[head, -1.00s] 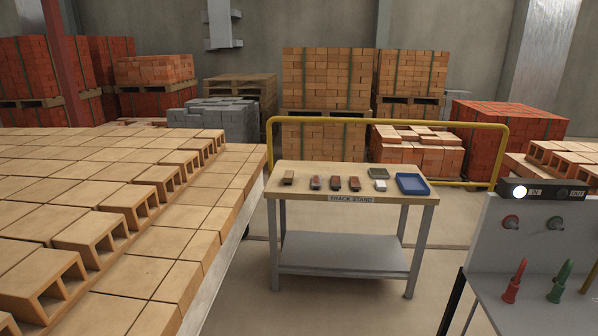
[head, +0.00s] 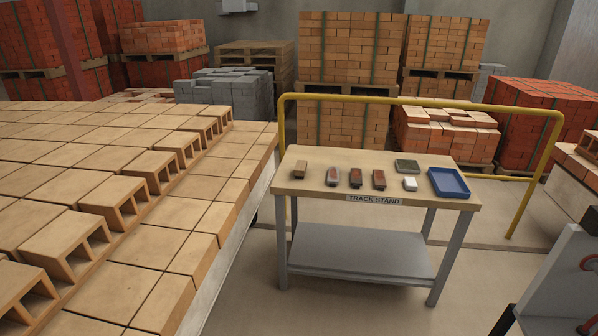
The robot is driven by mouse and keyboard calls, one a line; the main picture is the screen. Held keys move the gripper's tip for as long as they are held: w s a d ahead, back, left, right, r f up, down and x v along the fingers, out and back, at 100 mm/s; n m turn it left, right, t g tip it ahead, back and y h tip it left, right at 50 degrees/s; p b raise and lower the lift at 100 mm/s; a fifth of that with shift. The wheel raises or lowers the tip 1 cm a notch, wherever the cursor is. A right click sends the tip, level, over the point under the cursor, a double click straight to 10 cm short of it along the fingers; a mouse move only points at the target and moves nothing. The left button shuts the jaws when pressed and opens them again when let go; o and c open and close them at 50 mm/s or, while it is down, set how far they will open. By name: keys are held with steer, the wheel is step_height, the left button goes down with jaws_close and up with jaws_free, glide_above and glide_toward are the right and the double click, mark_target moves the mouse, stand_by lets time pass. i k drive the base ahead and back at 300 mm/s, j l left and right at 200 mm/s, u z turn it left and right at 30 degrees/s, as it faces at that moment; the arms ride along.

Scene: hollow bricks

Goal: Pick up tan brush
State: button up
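A small tan block-shaped item (head: 301,169), which looks like the tan brush, lies near the left end of the wooden top of the track stand (head: 345,158). Its bristles are too small to make out. To its right is a row of similar small items: a grey and reddish one (head: 333,177), then two dark and brown ones (head: 356,178) (head: 379,180). My gripper is not in view.
A white block (head: 410,184), a green-grey tray (head: 408,166) and a blue tray (head: 449,183) sit on the stand's right side. A yellow rail (head: 420,101) runs behind it. Hollow bricks (head: 150,172) cover a long surface at left. Floor shows right of the stand.

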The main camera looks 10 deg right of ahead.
mark_target(301, 166)
steer(key=i+l+u, duration=0.2)
steer(key=i+u, duration=0.25)
steer(key=i, duration=0.3)
steer(key=i+l+u, duration=0.4)
steer(key=i, duration=0.3)
steer(key=i+l+u, duration=0.45)
steer(key=i+l, duration=0.15)
steer(key=i+l+u, duration=0.45)
steer(key=l, duration=0.5)
